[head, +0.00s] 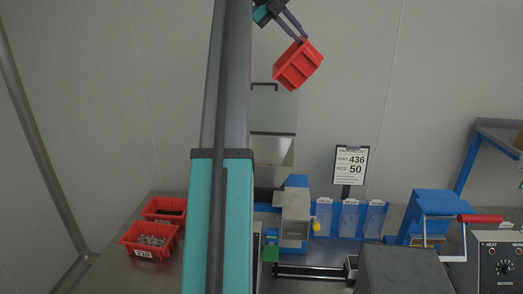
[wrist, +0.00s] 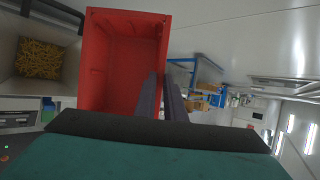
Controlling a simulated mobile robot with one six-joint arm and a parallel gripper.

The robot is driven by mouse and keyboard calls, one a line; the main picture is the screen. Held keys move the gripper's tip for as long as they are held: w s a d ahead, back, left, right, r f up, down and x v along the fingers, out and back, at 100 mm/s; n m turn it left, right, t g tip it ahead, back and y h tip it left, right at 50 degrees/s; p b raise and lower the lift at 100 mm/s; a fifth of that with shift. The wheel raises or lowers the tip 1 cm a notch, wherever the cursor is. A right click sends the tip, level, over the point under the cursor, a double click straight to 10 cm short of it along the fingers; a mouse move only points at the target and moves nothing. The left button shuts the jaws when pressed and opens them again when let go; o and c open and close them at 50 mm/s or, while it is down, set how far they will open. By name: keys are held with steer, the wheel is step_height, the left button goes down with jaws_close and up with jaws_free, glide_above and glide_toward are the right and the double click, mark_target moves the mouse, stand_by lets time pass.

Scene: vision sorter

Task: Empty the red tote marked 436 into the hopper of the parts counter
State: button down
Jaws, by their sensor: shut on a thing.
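My gripper (head: 298,36) is shut on a red tote (head: 299,66) and holds it tilted, high above the bench. In the wrist view the fingers (wrist: 163,105) grip the tote's wall, and the inside of the tote (wrist: 120,65) looks empty. No number shows on this tote. The grey hopper (head: 272,150) of the parts counter stands below and to the left of the tote in the head view. In the wrist view a heap of yellow parts (wrist: 40,60) lies in the hopper (wrist: 66,70), beside the tote.
Two more red totes stand on the bench at left: one marked 210 (head: 149,241) with silvery parts, another (head: 163,209) with dark contents behind it. A sign (head: 350,166) reads 436 and 50 pieces. Blue bins (head: 349,219) and a control box (head: 499,262) stand at right.

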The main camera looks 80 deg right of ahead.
steer(key=shift+s+d+f+m+t+y+p, duration=0.15)
steer(key=shift+s+f+t+p, duration=0.2)
steer(key=shift+s+t, duration=0.3)
steer(key=shift+s+f+m+t+y+p, duration=0.15)
steer(key=shift+s+t+p, duration=0.3)
steer(key=shift+s, duration=0.3)
steer(key=shift+s+d+r+t+p, duration=0.1)
steer(key=shift+s+d+t+p, duration=0.1)
steer(key=shift+s+t+p, duration=0.95)
steer(key=s+f+m+t+y+p, duration=0.1)
steer(key=s+f+t+p, duration=0.3)
steer(key=s, duration=0.3)
steer(key=shift+s+d+f+t+p, duration=0.15)
steer(key=shift+s+d+t+p, duration=0.2)
steer(key=shift+t, duration=0.2)
steer(key=shift+w, duration=0.1)
